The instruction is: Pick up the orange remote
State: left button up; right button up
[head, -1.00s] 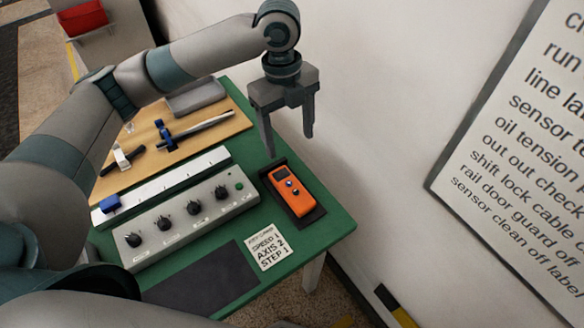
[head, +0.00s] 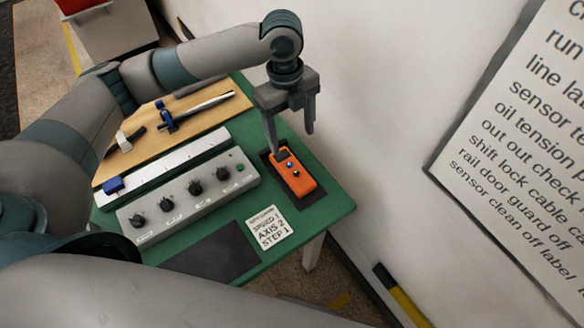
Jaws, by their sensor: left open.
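The orange remote (head: 294,175) lies in a dark tray (head: 310,202) near the right side of the green table. It has a dark screen at its far end and two small buttons. My left gripper (head: 291,142) points down, open and empty, over the far end of the remote. One fingertip overlaps the remote's far left edge in the picture. I cannot tell whether it touches. My right gripper is not in view.
A grey control box (head: 188,198) with several black knobs stands left of the remote. A white card (head: 270,228) lies in front. A wooden board (head: 198,112) with tools lies behind. A white wall (head: 385,100) with a text sign (head: 530,160) rises close on the right.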

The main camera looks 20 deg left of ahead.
pick_arm(q)
jog(key=p, duration=0.1)
send_over(292, 169)
jog(key=w, duration=0.1)
notch_tip(292, 169, down, 5)
jog(key=shift+f, duration=0.75)
jog(key=shift+s+a+f+p, duration=0.1)
jog(key=shift+f+p, duration=0.35)
jog(key=shift+p, duration=0.15)
jog(key=f, duration=0.1)
jog(key=f+p, duration=0.1)
jog(key=f, duration=0.1)
jog(key=shift+s+a, duration=0.1)
jog(key=shift+s, duration=0.15)
jog(key=shift+f+p, duration=0.3)
jog(key=shift+f, duration=0.35)
jog(key=c, duration=1.3)
